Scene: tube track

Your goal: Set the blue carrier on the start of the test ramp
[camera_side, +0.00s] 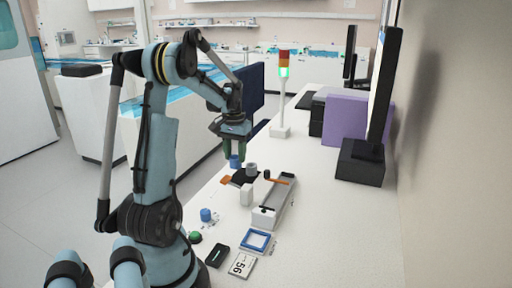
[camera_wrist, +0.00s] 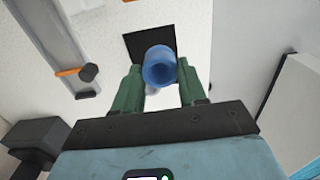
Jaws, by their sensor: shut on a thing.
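My gripper (camera_side: 233,150) has green fingers and points down over the bench. In the wrist view the fingers (camera_wrist: 159,82) are on either side of a blue, round, hollow carrier (camera_wrist: 159,66). The gripper is shut on it. In the side view the blue carrier (camera_side: 235,161) hangs at the fingertips, above and left of a black square plate (camera_side: 243,178). The test ramp, a long grey channel (camera_side: 278,196), lies to the right and below. An orange bar with a black knob (camera_wrist: 89,72) crosses the ramp (camera_wrist: 50,40) in the wrist view.
A grey cylinder (camera_side: 252,169) stands by the black plate. A second blue piece (camera_side: 206,214), a green button (camera_side: 195,237), a black device (camera_side: 216,255), a blue frame (camera_side: 256,241) and a "56" card (camera_side: 241,265) lie nearer. A signal light (camera_side: 283,95) and a monitor (camera_side: 380,90) stand behind.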

